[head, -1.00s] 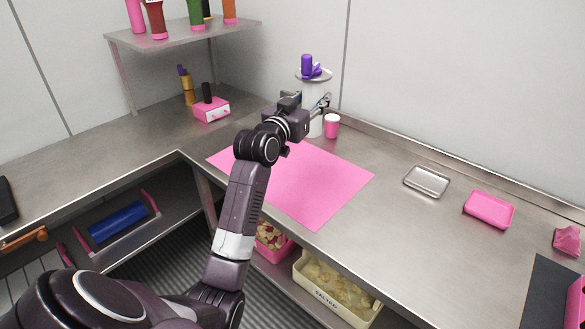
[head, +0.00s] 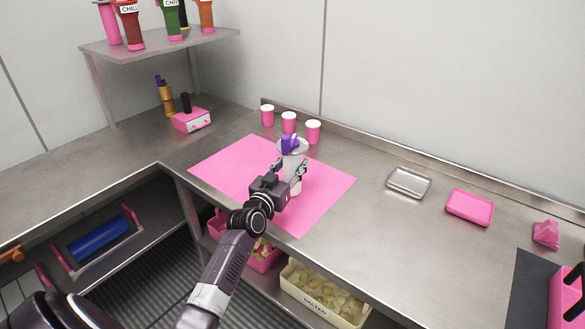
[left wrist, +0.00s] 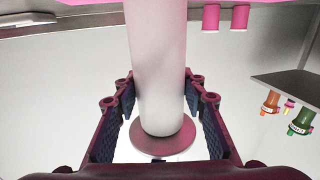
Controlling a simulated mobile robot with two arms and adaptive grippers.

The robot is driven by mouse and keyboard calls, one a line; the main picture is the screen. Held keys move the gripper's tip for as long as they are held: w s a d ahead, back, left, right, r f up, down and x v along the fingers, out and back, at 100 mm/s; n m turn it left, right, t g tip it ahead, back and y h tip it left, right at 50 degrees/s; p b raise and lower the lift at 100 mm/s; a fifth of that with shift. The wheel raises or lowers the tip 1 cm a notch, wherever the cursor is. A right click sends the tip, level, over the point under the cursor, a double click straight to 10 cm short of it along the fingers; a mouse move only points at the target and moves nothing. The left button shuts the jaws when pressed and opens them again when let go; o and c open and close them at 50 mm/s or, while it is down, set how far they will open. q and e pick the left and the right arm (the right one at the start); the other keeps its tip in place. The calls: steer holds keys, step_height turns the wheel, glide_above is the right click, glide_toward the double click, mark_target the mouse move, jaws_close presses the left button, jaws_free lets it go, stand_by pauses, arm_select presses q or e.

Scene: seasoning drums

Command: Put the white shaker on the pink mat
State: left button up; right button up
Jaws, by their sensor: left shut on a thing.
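The white shaker (head: 296,178) is a tall white cylinder with a wide disc and a purple top. It stands upright within the outline of the pink mat (head: 230,165) in the head view. Whether its base touches the mat cannot be told. My left gripper (head: 290,173) is shut on the shaker's body, one finger on each side. In the left wrist view the white shaker (left wrist: 158,60) runs between the fingers of my left gripper (left wrist: 152,108), with its disc below. My right gripper is not in view.
Several pink cups with white lids (head: 289,121) stand behind the mat by the wall. A metal tray (head: 409,182) and a pink tray (head: 470,207) lie to the right. A pink box (head: 191,120) stands left, under a shelf (head: 160,48) of bottles. The counter between mat and metal tray is clear.

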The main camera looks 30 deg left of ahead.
arm_select(q)
steer(key=shift+f, duration=0.4)
steer(key=shift+f, duration=0.1)
steer(key=o, duration=1.3)
steer(key=shift+o, duration=0.2)
steer(key=s+d, duration=0.2)
steer(key=s, duration=1)
steer(key=shift+b, duration=0.3)
steer(key=shift+a, duration=0.1)
